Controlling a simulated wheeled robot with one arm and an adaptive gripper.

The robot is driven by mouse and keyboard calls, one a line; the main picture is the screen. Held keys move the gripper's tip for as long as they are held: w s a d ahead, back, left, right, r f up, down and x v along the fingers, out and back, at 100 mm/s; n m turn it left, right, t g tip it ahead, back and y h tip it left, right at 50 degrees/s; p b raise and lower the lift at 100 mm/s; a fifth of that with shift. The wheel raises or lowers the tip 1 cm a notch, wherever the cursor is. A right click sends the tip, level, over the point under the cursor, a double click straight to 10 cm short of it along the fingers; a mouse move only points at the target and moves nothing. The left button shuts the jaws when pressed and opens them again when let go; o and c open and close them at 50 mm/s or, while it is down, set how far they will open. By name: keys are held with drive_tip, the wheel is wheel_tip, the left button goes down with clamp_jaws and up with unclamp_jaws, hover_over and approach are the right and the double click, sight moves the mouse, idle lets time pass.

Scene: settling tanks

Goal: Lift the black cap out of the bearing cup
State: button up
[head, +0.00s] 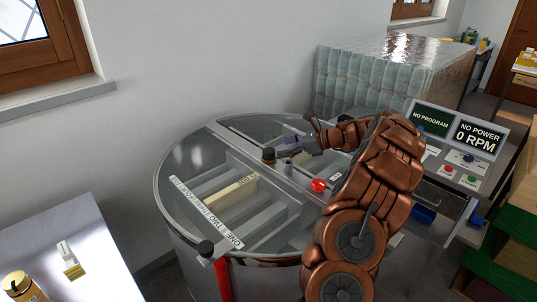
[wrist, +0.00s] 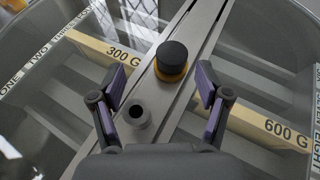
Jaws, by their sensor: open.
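The black cap (wrist: 173,52) sits upright in a yellow-rimmed bearing cup (wrist: 169,74) on the grey bar across the round tank. In the head view the cap (head: 268,153) shows small near the tank's middle. My gripper (wrist: 166,90) is open, with a purple-padded finger on each side of the bar. In the wrist view the cap lies between and a little beyond the fingertips, and neither finger visibly touches it. In the head view my gripper (head: 296,147) is just right of the cap, reaching in from the right.
A small hollow grey post (wrist: 137,115) stands on the bar nearer my gripper. A red knob (head: 319,185) is on the bar further along. Blocks marked 300 G (wrist: 118,52) and 600 G (wrist: 270,128) lie below the clear lid. A control panel (head: 466,156) stands right, reading NO POWER 0 RPM.

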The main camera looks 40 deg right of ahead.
sight(274, 151)
drive_tip(key=shift+s+d+f+m, duration=0.15)
drive_tip(key=shift+d+m, duration=0.1)
drive_tip(key=shift+d, duration=0.35)
drive_tip(key=shift+w+d+f+m, duration=0.15)
drive_tip(key=shift+d+m, duration=0.1)
drive_tip(key=shift+d, duration=0.35)
drive_tip(key=shift+f+p+x, duration=0.2)
drive_tip(key=shift+p+x, duration=1.3)
drive_tip(key=shift+x, duration=2.25)
drive_tip(key=shift+s+a, duration=0.1)
drive_tip(key=shift+s, duration=0.1)
drive_tip(key=c, duration=1.2)
drive_tip(key=shift+c, duration=0.2)
